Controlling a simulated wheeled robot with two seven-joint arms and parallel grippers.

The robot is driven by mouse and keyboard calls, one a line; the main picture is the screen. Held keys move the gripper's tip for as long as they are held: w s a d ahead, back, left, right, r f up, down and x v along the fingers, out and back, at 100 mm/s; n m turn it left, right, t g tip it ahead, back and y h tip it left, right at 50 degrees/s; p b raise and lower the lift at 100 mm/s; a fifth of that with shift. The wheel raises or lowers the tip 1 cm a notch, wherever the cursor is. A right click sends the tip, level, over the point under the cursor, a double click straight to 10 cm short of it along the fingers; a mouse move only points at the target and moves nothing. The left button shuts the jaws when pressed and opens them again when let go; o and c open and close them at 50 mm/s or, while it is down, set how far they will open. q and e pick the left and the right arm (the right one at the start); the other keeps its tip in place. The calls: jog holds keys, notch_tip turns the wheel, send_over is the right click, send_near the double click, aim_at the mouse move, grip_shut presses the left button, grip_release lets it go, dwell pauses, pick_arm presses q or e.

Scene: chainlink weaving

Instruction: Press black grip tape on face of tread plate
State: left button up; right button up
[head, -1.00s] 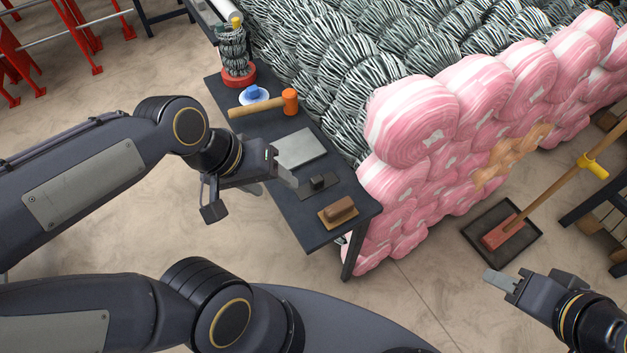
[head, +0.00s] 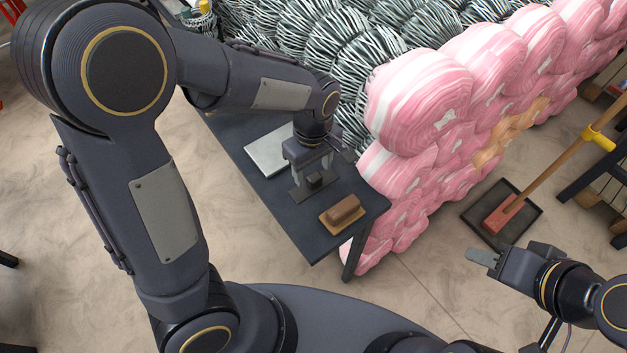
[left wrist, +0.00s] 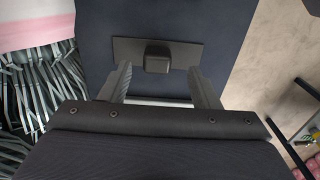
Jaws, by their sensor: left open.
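The black grip tape (head: 300,194) is a dark flat strip with a small raised block (head: 314,180) on it, lying on the dark table. The strip (left wrist: 185,50) and its block (left wrist: 157,60) also show in the left wrist view. My left gripper (head: 312,170) points down over the strip. Its fingers (left wrist: 162,76) are open, one to each side of the block and apart from it in the left wrist view. The grey tread plate (head: 268,152) lies flat behind the strip, partly hidden by my left arm. My right gripper (head: 483,257) is empty at the right, its jaw opening unclear.
A brown block on a tan base (head: 343,212) sits near the front corner of the table (head: 299,232). Pink-wrapped rolls (head: 418,105) and wire coils (head: 340,40) stand close behind the table.

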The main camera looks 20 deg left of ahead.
aim_at(314, 176)
pick_arm(q)
notch_tip(314, 176, down, 4)
jog(key=shift+w+d+r+b, duration=0.1)
jog(key=shift+b, duration=0.2)
jog(key=c, duration=1)
jog(key=shift+c, duration=0.2)
jog(key=shift+r, duration=0.1)
